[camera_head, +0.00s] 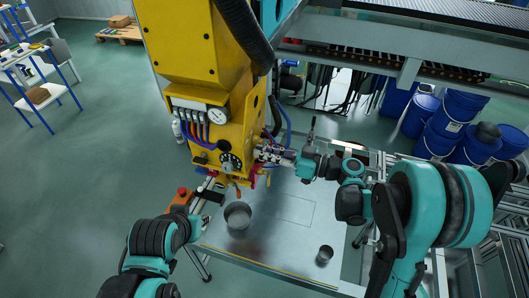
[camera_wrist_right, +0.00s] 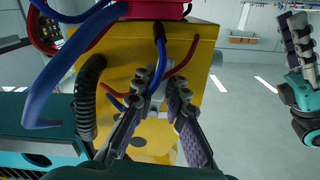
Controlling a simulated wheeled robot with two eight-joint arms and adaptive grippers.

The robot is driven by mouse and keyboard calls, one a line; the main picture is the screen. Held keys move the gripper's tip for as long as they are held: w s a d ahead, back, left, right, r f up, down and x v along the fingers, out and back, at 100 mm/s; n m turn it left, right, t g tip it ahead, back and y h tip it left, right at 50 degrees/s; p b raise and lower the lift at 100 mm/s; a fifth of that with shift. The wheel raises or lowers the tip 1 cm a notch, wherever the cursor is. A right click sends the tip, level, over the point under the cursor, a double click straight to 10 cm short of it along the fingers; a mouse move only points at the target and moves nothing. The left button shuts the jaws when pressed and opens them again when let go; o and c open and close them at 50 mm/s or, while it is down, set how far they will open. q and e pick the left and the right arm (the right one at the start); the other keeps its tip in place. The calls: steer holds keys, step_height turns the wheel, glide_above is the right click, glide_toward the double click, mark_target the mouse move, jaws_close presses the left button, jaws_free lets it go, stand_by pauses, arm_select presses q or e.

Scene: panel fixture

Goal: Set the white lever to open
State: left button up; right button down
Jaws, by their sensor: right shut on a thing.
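The yellow panel fixture (camera_head: 185,45) stands at the upper middle of the head view, with gauges, knobs and hoses on its lower part. My right gripper (camera_head: 268,153) reaches in from the right to the fixture's side. In the right wrist view the right gripper (camera_wrist_right: 160,92) is shut around a small whitish piece, the white lever (camera_wrist_right: 157,88), against the yellow housing. The fingertips cover most of the lever, and its setting is hard to read. My left gripper (camera_head: 203,221) is over the table's left edge, apart from the fixture; its finger gap is unclear.
A metal table (camera_head: 275,245) below carries a large grey cup (camera_head: 237,215) and a smaller one (camera_head: 325,255). A red button on an orange box (camera_head: 182,196) stands at its left. Blue and red hoses (camera_wrist_right: 75,50) hang close to the right gripper. Blue barrels (camera_head: 462,105) stand at right.

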mark_target(247, 147)
steer(key=m, duration=0.1)
steer(key=s+m+b, duration=0.1)
steer(key=m, duration=0.1)
steer(key=shift+a+r+m, duration=0.15)
steer(key=shift+a+m, duration=0.05)
steer(key=shift+m, duration=0.1)
steer(key=m, duration=0.1)
steer(key=s+m, duration=0.1)
steer(key=m, duration=0.1)
steer(key=shift+a+r+m+b, duration=0.1)
steer(key=shift+r+m+b, duration=0.2)
steer(key=shift+r+b, duration=0.1)
steer(key=m, duration=0.2)
steer(key=r+m, duration=0.1)
steer(key=shift+s+a+m, duration=0.1)
steer(key=shift+s+m, duration=0.2)
steer(key=m, duration=0.2)
steer(key=r+m, duration=0.1)
steer(key=m, duration=0.1)
steer(key=shift+s+r+m, duration=0.1)
steer(key=shift+r+m, duration=0.1)
steer(key=shift+m, duration=0.2)
steer(key=c, duration=1.5)
jaws_free()
steer(key=shift+c, duration=0.2)
